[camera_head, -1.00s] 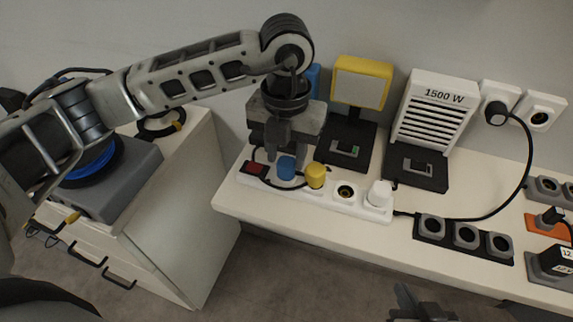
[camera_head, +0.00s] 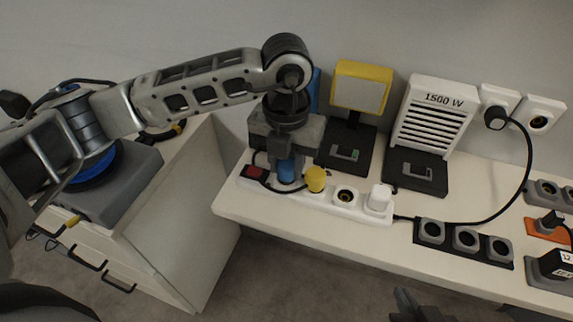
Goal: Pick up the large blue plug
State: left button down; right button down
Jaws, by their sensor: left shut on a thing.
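The large blue plug (camera_head: 286,172) is at the left part of the white power strip (camera_head: 331,201), beside the red switch (camera_head: 254,171). My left gripper (camera_head: 286,176) points down over the strip and is shut on the blue plug, with its fingers on either side. The gripper body hides the plug's upper part. I cannot tell whether the plug is still seated in its socket. A yellow plug (camera_head: 315,179) stands just right of it. My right gripper (camera_head: 413,305) shows only in part at the bottom edge, away from the strip; its jaw opening is unclear.
A white plug (camera_head: 379,197) stands at the strip's right end. Behind are a yellow lamp (camera_head: 361,86) and a white 1500 W heater (camera_head: 434,115). A black socket block (camera_head: 464,240) lies on the right. The white table's (camera_head: 300,221) front edge runs close by.

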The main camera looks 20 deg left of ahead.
pick_arm(q)
notch_tip(320, 180, up, 2)
jog(key=shift+r, duration=0.25)
jog(key=s+d+r+b, duration=0.1)
jog(key=s+d+r, duration=0.9)
